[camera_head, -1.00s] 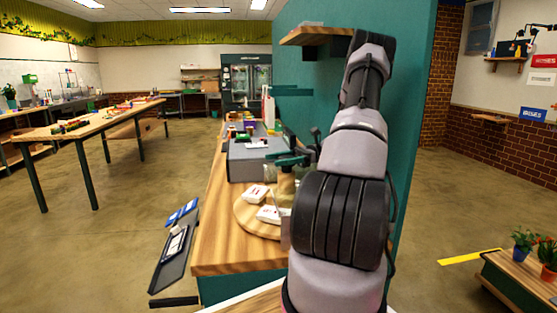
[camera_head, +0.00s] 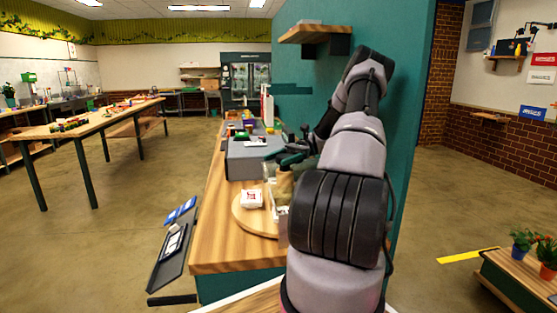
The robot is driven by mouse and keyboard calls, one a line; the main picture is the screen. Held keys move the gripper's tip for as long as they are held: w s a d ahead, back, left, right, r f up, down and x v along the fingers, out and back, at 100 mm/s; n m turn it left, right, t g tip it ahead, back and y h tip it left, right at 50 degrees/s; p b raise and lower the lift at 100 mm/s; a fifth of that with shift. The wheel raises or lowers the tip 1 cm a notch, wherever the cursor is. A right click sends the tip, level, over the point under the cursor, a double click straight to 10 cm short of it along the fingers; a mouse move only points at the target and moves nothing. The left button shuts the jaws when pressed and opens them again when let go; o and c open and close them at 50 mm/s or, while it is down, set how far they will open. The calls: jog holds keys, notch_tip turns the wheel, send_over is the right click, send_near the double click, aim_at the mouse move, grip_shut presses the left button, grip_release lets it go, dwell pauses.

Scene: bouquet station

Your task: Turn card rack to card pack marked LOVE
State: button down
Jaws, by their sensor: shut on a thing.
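The card rack is a round wooden turntable (camera_head: 244,219) on the near part of the wooden counter. A white card pack (camera_head: 251,198) with a red mark lies on its left side; its lettering is too small to read. Something pale stands beside it to the right, partly behind my arm. A tan upright post or knob (camera_head: 284,184) rises at the rack's middle. My dark gripper (camera_head: 287,165) is at the top of this tan part, shut on it, though my arm hides much of the contact.
A grey box-like unit (camera_head: 245,160) stands behind the rack on the counter (camera_head: 220,250). A teal wall (camera_head: 410,150) borders the right, with a wooden shelf (camera_head: 305,34) above. A dark tilted panel (camera_head: 172,245) sits off the counter's left edge.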

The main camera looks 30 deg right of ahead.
jog(key=shift+g, duration=0.3)
dwell(0.4)
grip_release()
jog(key=shift+r, duration=0.1)
notch_tip(320, 180, up, 10)
dwell(0.7)
